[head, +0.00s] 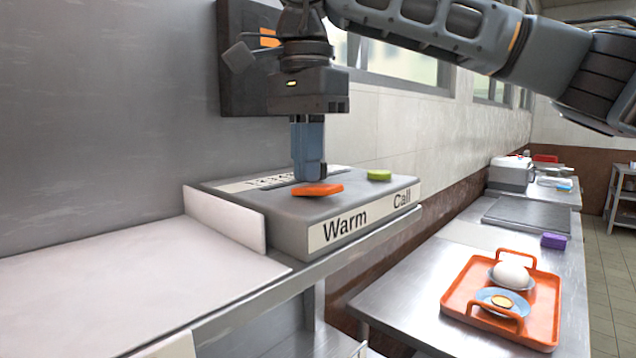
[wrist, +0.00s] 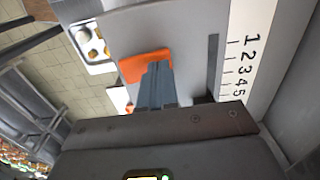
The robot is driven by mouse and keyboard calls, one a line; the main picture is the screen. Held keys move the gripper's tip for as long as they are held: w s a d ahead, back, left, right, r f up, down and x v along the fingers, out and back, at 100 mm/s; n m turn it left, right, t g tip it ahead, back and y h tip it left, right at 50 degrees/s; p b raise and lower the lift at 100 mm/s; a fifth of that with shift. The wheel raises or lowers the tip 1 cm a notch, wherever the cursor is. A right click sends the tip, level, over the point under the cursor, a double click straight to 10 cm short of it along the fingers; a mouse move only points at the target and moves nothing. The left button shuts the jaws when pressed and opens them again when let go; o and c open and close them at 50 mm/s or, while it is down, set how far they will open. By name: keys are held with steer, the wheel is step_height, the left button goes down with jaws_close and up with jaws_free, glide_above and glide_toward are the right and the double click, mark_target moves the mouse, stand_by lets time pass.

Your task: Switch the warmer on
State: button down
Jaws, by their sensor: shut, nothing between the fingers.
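The warmer's grey control box (head: 362,203) stands on a steel shelf, with "Warm" and "Call" on its front face. An orange rocker switch (head: 318,190) sits on its top above "Warm", and it looks tilted. A green button (head: 379,175) sits above "Call". My gripper (head: 309,178) points straight down with its blue fingers shut and empty, at the back edge of the orange switch. In the wrist view the fingertips overlap the orange switch (wrist: 146,65); whether they touch it I cannot tell. A slot (wrist: 212,62) with a numbered scale (wrist: 247,75) lies beside it.
A white panel (head: 230,220) stands upright at the box's left, beside a pale board (head: 120,285). The wall is close behind. On the lower counter at right are an orange tray (head: 455,300) with dishes and a purple block (head: 553,241).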

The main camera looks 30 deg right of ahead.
mark_target(308, 186)
step_height(308, 186, up, 7)
steer(key=p, duration=0.4)
steer(key=shift+f+p, duration=0.2)
steer(key=shift+p, duration=0.15)
steer(key=shift+s, duration=0.1)
stand_by(0.3)
